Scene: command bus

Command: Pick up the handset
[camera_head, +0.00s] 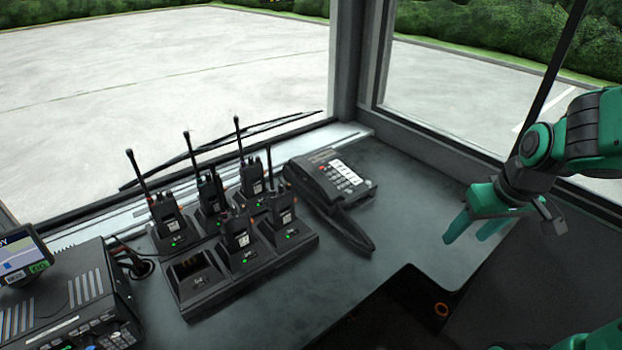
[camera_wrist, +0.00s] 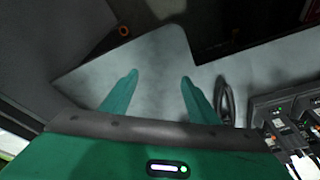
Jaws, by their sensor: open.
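The black handset (camera_head: 352,234) lies on the grey counter against the left and front of the desk phone (camera_head: 338,180). Its near end reaches out over the counter toward the lower right. My gripper (camera_head: 466,232) is open and empty, to the right of the handset and apart from it, with its green fingers pointing down near the counter's right edge. In the wrist view, the open fingers (camera_wrist: 158,80) have bare counter between them. A dark looped shape (camera_wrist: 225,100) just right of the right finger looks like the handset. The phone body is not clear there.
A charger rack (camera_head: 250,280) with several upright radios stands left of the phone, their antennas sticking up. A radio console (camera_head: 75,295) and small screen (camera_head: 22,255) are at far left. Windows and their pillar (camera_head: 352,60) bound the back. The counter right of the handset is clear.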

